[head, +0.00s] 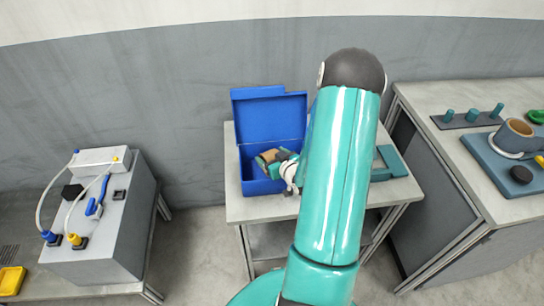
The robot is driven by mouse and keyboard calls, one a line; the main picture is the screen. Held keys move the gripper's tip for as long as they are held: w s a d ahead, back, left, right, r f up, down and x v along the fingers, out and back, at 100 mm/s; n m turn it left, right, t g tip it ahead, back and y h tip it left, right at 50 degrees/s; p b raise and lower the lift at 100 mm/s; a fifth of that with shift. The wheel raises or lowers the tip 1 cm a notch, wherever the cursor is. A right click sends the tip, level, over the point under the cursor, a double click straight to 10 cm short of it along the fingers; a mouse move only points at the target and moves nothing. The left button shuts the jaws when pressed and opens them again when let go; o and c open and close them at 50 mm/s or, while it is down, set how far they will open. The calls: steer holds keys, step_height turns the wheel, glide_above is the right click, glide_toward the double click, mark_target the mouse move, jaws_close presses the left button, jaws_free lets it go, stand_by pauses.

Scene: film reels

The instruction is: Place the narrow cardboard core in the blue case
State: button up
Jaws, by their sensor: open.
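The blue case (268,118) stands on a light table with its lid raised at the back. My gripper (272,163) is at the case's opening, partly hidden by my own arm, and its jaws are open. A small tan-brown piece (268,155), which looks like the narrow cardboard core, shows inside the case's outline by the fingers. I cannot tell whether it touches the fingers or rests on the case floor.
A teal object (390,162) lies on the same table, right of my arm. A grey box with cables (105,225) stands at left.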

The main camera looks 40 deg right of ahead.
steer(key=shift+s+r, duration=0.2)
steer(key=v, duration=1.2)
steer(key=w+a+r+n+g+h, duration=0.1)
steer(key=w+a+r+g, duration=0.2)
steer(key=a+r, duration=0.35)
steer(key=w+a+r+g, duration=0.2)
steer(key=w+a+r, duration=0.15)
steer(key=r, duration=0.55)
steer(key=s+a+r+g+y, duration=0.1)
steer(key=s+a+r, duration=0.2)
steer(key=a, duration=0.3)
steer(key=s+a+r+n+g+y, duration=0.1)
steer(key=s+a+r, duration=0.2)
steer(key=s+a, duration=0.2)
steer(key=s+a+r+g+y, duration=0.1)
steer(key=s+a+r+y, duration=0.1)
steer(key=s+a+r, duration=0.2)
steer(key=a, duration=0.3)
steer(key=shift+s+a, duration=0.15)
steer(key=shift+a, duration=0.25)
steer(key=shift+r, duration=0.1)
